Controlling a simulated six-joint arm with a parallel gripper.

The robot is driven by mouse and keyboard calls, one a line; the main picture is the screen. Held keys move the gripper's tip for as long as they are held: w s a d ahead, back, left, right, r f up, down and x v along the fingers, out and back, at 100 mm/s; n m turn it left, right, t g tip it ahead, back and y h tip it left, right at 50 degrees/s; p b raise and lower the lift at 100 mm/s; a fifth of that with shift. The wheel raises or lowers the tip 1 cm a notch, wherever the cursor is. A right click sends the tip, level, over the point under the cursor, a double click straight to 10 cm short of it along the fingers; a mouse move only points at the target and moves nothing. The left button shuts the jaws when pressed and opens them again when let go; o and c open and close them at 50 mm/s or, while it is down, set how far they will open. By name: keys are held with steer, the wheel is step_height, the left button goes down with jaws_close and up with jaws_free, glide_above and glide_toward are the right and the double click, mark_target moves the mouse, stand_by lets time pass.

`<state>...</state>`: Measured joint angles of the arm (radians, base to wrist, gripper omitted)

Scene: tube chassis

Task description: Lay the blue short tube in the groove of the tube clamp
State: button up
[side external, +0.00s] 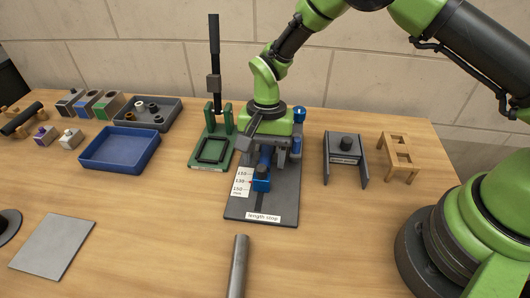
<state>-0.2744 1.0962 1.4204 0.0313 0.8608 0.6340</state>
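My gripper (267,145) points down over the dark grey plate labelled "length stop" (288,206). A blue, tube-like piece (264,155) shows just below the gripper, in line with the plate's dark centre strip. It looks like the blue short tube, but its ends are hidden. A blue block (261,184) sits on the plate in front of it. Grey parts flank the gripper, and I cannot tell fingers from fixture there, nor whether the gripper holds the tube. No part is clearly readable as the tube clamp or its groove.
A green fixture with a black post (214,60) stands close left. A grey two-walled fixture (361,173) and a wooden stand (400,158) are to the right. A blue tray (120,164) is at left. A grey tube (237,268) lies in front.

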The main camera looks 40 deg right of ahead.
steer(key=shift+r, duration=0.1)
step_height(320, 180, up, 10)
steer(key=w+d, duration=0.1)
steer(key=shift+w+d+f, duration=0.2)
stand_by(0.4)
steer(key=s+d+r+n+t, duration=0.1)
steer(key=s+d+r+t, duration=0.2)
steer(key=r, duration=0.5)
steer(key=s+d+r+n+t, duration=0.1)
steer(key=s+d+r, duration=0.1)
steer(key=s+r, duration=0.45)
steer(key=s+d+r+n+t, duration=0.1)
steer(key=s+t, duration=0.1)
steer(key=s, duration=0.4)
steer(key=s+d+r+n+t, duration=0.2)
steer(key=s, duration=0.3)
steer(key=shift+s+d+r+t, duration=0.25)
steer(key=shift+s+t, duration=0.1)
steer(key=shift+t, duration=0.05)
